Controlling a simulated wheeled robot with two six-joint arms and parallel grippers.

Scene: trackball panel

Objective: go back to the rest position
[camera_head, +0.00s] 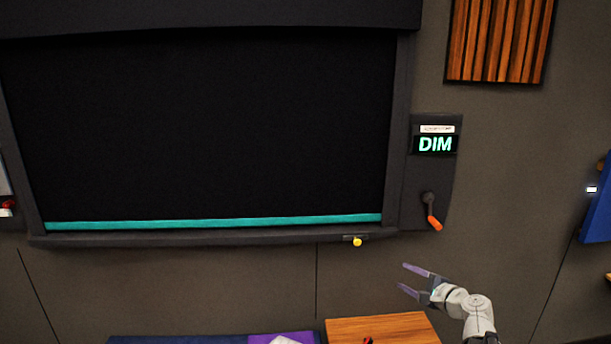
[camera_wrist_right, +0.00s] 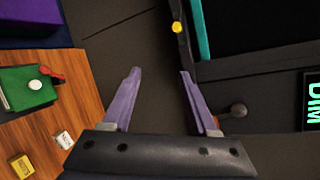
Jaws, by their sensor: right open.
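My right gripper (camera_head: 411,278) shows at the lower right in the head view, in front of the wall below the dark panel. Its two purple fingers are apart with nothing between them. In the right wrist view the open fingers (camera_wrist_right: 158,95) point at bare wall. The crank with an orange handle (camera_head: 434,222) is above and to the right of the gripper, apart from it. A lit DIM display (camera_head: 436,145) is above the crank. My left gripper is not in view.
A large black screen (camera_head: 200,130) with a teal lower strip fills the left. A yellow knob (camera_head: 357,242) is on its lower ledge. A blue panel (camera_head: 600,205) is at right.

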